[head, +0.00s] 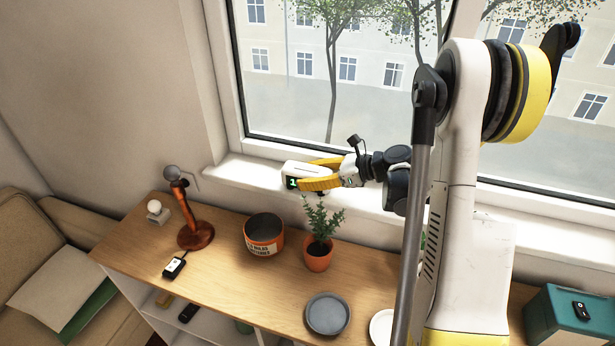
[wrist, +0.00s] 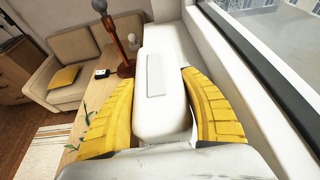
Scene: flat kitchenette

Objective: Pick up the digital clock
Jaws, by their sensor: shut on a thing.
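The digital clock (head: 305,173) is a white block with a dark face and green digits. In the head view it is between the yellow fingers of my gripper (head: 322,174), by the window sill at the back of the wooden counter. In the wrist view the clock's white body (wrist: 160,85) lies between the two yellow fingers of my gripper (wrist: 162,108), with a finger against each side. My gripper is shut on the clock. I cannot tell whether the clock still touches the sill. Its lit face is hidden in the wrist view.
On the counter (head: 216,276) stand a wooden lamp (head: 184,210), a tin (head: 264,234), a potted plant (head: 318,250) and a grey plate (head: 327,313). A teal box (head: 572,318) is at the right. The window glass (head: 300,80) is close behind my gripper.

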